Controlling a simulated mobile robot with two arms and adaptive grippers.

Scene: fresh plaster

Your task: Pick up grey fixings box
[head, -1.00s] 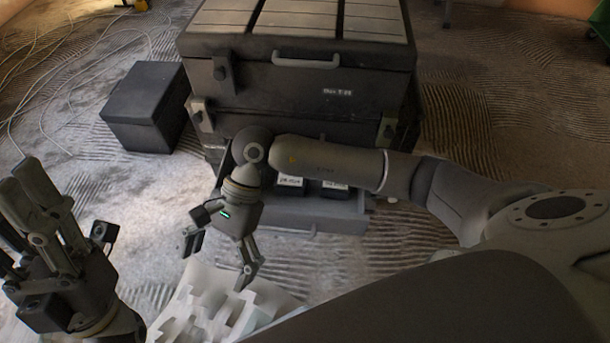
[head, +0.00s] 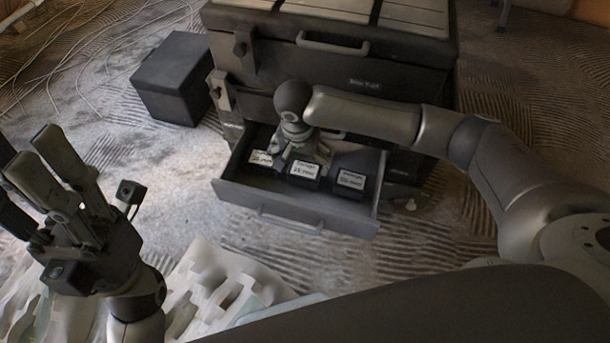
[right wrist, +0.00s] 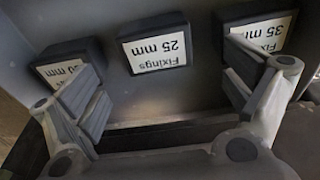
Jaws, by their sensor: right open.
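Three dark fixings boxes stand in a row in the open drawer (head: 240,196). In the right wrist view they are the 50 mm box (right wrist: 68,50), the 25 mm box (right wrist: 150,22) and the 35 mm box (right wrist: 262,15); the picture does not clearly show which is grey. The head view shows the 25 mm box (head: 304,184) in the middle and the 50 mm box (head: 350,194) at right. My right gripper (right wrist: 165,88) is open and empty above the drawer, fingers pointing down towards the row. My left gripper (head: 35,160) is raised at the left, its opening unclear.
The drawer belongs to a dark chest (head: 380,75) with a lidded top. A black box (head: 172,85) stands on the floor to its left. White moulded packing (head: 210,290) lies in front. Cables (head: 60,60) lie at the back left.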

